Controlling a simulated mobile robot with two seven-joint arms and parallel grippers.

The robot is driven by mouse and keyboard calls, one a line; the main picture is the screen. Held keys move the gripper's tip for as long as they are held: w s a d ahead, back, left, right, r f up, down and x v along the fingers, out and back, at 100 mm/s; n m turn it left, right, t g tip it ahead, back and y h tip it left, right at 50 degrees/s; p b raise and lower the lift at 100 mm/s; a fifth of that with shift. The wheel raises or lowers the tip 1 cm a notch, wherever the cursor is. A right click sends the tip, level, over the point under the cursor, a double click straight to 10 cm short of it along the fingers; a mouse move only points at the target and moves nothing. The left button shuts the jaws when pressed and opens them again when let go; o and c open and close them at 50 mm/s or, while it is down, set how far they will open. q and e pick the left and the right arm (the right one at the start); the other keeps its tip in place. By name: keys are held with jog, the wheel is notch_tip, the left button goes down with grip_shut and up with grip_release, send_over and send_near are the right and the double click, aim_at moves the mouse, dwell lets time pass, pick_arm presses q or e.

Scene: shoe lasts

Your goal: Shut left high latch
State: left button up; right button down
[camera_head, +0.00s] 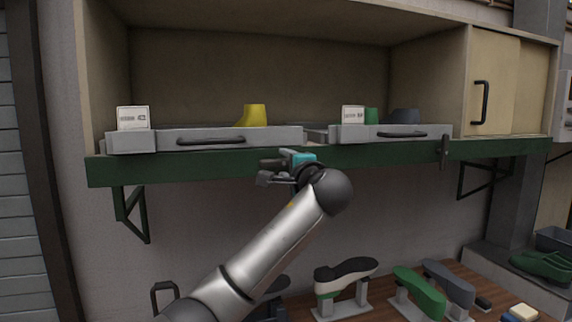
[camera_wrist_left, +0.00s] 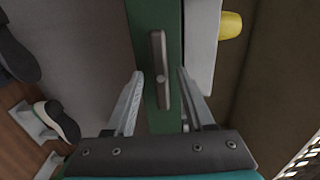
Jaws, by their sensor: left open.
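The left high latch (camera_wrist_left: 160,70) is a dark grey bar with a round pivot on the green shelf edge (camera_wrist_left: 150,18). In the left wrist view it lies lengthwise along that edge, beside the grey left tray (camera_wrist_left: 200,45). My left gripper (camera_head: 264,171) is open in front of the green edge in the head view. In the left wrist view its two fingers (camera_wrist_left: 160,78) stand on either side of the latch, with gaps showing. In the head view my gripper and arm hide the latch. My right gripper is out of view.
The left tray (camera_head: 230,146) holds a yellow last (camera_head: 254,115). The right tray (camera_head: 385,139) has an upright latch (camera_head: 444,152) at its right end. Several lasts, including a green one (camera_head: 420,290), stand on the bench below. A bracket (camera_head: 130,215) hangs under the shelf.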

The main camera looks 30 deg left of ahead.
pick_arm(q)
jog(key=shift+c, duration=0.4)
grip_shut()
jog(key=n+b, duration=0.3)
jog(key=n, duration=0.1)
jog(key=shift+d+f, duration=0.1)
jog(key=shift+f, duration=0.1)
jog(key=n+b, duration=0.3)
jog(key=n, duration=0.1)
jog(key=shift+n, duration=0.4)
jog(key=n+b, duration=0.2)
jog(key=n, duration=0.2)
jog(key=shift+r+n, duration=0.1)
jog(key=shift+n, duration=0.2)
jog(key=shift+r+n+b, duration=0.1)
jog(key=shift+n+b, duration=0.5)
jog(key=shift+n, duration=1.6)
